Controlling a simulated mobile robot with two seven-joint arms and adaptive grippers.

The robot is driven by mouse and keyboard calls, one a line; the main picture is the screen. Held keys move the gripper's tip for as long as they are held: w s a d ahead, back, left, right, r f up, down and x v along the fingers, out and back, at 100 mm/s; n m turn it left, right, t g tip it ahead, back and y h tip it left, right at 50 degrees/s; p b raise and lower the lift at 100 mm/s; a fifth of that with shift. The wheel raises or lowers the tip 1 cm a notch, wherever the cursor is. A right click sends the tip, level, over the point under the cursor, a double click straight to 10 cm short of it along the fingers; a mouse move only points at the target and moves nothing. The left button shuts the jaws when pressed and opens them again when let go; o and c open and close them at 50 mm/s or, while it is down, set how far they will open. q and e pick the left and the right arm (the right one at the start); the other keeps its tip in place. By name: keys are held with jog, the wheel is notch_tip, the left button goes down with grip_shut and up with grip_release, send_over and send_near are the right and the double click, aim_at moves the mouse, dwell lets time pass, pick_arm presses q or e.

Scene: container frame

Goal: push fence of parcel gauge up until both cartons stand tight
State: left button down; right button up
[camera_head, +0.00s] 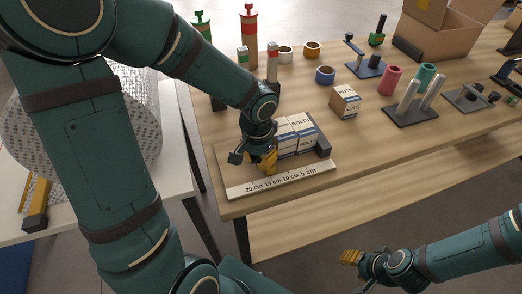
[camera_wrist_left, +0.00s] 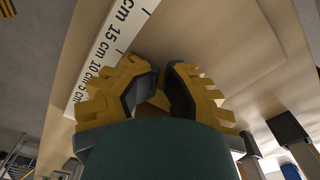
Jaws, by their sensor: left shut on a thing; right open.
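The parcel gauge (camera_head: 225,160) is a wooden board on the table with a white scale strip (camera_head: 282,180) along its near edge. Two white and blue cartons marked BOLTS (camera_head: 303,125) stand side by side on it, against a dark end block (camera_head: 322,146) at the right. My left gripper (camera_head: 266,164) is at the cartons' left, low over the board. In the left wrist view its yellow fingers (camera_wrist_left: 160,95) are closed around a small brown part, seemingly of the fence. The fence is mostly hidden, so any gap at the cartons cannot be judged. My right gripper (camera_head: 352,257) is open and empty, before the table.
A NUTS carton (camera_head: 345,101) stands right of the gauge. Tape rolls (camera_head: 325,75), coloured cylinders (camera_head: 390,80), a stand with two grey posts (camera_head: 410,112) and an open cardboard box (camera_head: 440,35) stand farther off. The table's front right is clear.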

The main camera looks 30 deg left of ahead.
pick_arm(q)
jog(key=shift+s+a+f+g, duration=0.15)
jog(key=shift+s+f+g, duration=0.25)
jog(key=shift+f, duration=0.35)
jog(key=shift+w+d, duration=0.5)
jog(key=shift+w, duration=0.05)
jog(key=shift+s+a, duration=0.1)
jog(key=shift+a, duration=0.05)
jog(key=shift+s, duration=0.1)
jog(key=shift+s+a, duration=0.1)
jog(key=shift+a, duration=0.05)
jog(key=r+p, duration=0.2)
jog(key=r, duration=0.1)
jog(key=shift+w+a+r+p, duration=0.15)
jog(key=shift+w+r+p, duration=0.05)
jog(key=shift+w+p, duration=0.15)
notch_tip(320, 180, up, 4)
jog(key=p, duration=0.2)
jog(key=shift+p, duration=0.4)
